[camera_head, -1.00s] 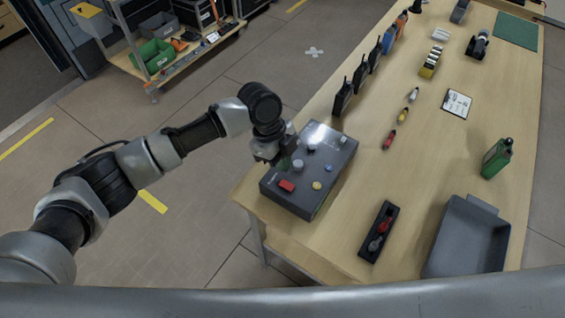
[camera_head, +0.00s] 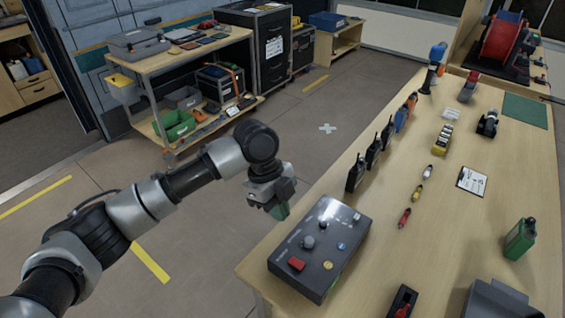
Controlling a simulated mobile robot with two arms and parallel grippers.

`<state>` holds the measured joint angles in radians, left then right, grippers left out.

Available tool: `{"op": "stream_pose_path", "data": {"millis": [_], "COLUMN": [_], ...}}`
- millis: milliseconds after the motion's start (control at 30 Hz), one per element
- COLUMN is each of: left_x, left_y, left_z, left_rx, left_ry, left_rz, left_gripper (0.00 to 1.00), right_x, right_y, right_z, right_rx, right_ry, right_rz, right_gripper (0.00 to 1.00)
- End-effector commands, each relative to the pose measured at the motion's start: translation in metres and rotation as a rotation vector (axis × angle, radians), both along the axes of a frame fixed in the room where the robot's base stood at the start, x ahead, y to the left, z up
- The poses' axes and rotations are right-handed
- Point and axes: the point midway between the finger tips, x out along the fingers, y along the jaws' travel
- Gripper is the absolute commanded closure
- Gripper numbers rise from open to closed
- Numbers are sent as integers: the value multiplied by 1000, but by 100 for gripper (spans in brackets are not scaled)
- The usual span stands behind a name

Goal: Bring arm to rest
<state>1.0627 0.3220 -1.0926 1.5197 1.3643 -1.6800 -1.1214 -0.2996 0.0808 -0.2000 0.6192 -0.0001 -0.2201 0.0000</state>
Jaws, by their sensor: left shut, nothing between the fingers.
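My left gripper (camera_head: 280,211) hangs in the air at the left edge of the wooden table, beside the grey control box (camera_head: 322,247). Its fingers point down, are shut and hold nothing. A small green patch shows at its fingertips. The control box lies on the table with a red button (camera_head: 297,264), knobs, and yellow and blue round buttons on top. The gripper is apart from the box, to the upper left of it. My right gripper is not in view.
Several black radios (camera_head: 356,174) stand in a row along the table's left side. A wheeled shelf cart (camera_head: 185,65) stands behind. The floor left of the table is clear.

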Motion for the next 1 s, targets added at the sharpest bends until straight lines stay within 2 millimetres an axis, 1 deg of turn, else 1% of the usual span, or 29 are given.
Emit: {"op": "stream_pose_path", "data": {"millis": [133, 233, 367, 433, 567, 667, 767, 800, 900, 1000], "left_x": [-2, -14, -43, -60, -88, -108, -127, -135, -155, -172], "left_y": [-1, -7, -20, -24, -20, -7, 17, 29, 60, 87], "left_z": [-3, -15, -42, -55, -75, -88, -101, -105, -115, -122], "left_rx": [-3, -19, -70, -106, -165, -192, -198, -193, -168, -135], "left_ry": [1, 8, 22, 29, 49, 69, 88, 92, 94, 85], "left_rz": [4, 35, 155, 263, 513, 737, 985, 1087, 1317, 1491], "left_gripper": [100, 100, 100, 100, 100, 100, 100, 100, 100, 100], "right_x": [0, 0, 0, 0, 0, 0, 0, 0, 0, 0], "right_y": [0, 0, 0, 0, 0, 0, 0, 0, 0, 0], "right_z": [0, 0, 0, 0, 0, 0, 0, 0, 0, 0], "right_rx": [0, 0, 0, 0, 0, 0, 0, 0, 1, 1], "right_ry": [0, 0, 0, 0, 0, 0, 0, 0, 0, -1], "right_rz": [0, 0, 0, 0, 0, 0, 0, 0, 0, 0], "right_gripper": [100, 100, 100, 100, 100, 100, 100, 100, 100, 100]}}
